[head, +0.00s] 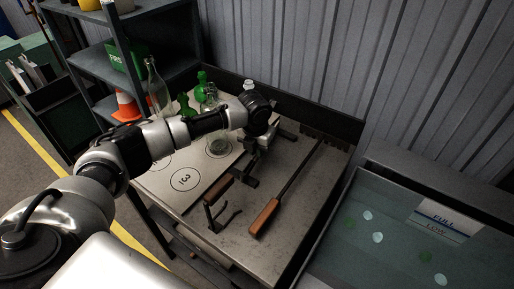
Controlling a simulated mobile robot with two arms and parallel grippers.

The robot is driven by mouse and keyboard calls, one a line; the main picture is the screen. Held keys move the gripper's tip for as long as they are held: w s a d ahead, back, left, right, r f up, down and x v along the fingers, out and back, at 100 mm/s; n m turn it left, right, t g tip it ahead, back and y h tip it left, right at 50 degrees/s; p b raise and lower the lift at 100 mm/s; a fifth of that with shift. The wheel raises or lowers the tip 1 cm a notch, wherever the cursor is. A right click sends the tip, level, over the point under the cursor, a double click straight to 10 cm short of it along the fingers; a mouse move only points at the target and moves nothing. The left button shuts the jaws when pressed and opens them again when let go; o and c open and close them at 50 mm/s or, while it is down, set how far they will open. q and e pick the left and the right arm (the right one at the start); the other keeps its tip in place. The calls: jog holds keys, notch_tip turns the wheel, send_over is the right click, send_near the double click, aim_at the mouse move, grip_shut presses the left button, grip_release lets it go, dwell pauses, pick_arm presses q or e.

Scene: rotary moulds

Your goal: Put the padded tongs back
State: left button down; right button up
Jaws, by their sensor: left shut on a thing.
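My left gripper (256,146) is over the bench, shut on a dark tool that I take for the padded tongs (250,181). The gripper and wrist hide much of it, so its full shape and whether it touches the bench cannot be told. A brown block (218,190) lies left of its lower end; I cannot tell whether it belongs to the tongs. A dark forked piece (216,218) is at the bench's near side. My right gripper is not in view.
The metal bench (309,203) also bears a long rod with a wooden handle (264,217), green bottles (203,84), a clear bottle (158,90) and a numbered board (186,180). A water tank (390,252) stands right. Shelves and an orange cone (126,106) are left.

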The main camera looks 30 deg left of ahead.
pick_arm(q)
jog(key=shift+f, duration=0.1)
jog(key=c, duration=0.6)
grip_release()
jog(key=r, duration=0.3)
jog(key=s+r+b, duration=0.1)
jog(key=r, duration=0.6)
jog(key=shift+s+r+b, duration=0.15)
jog(key=shift+r+b, duration=0.2)
jog(key=shift+r, duration=0.1)
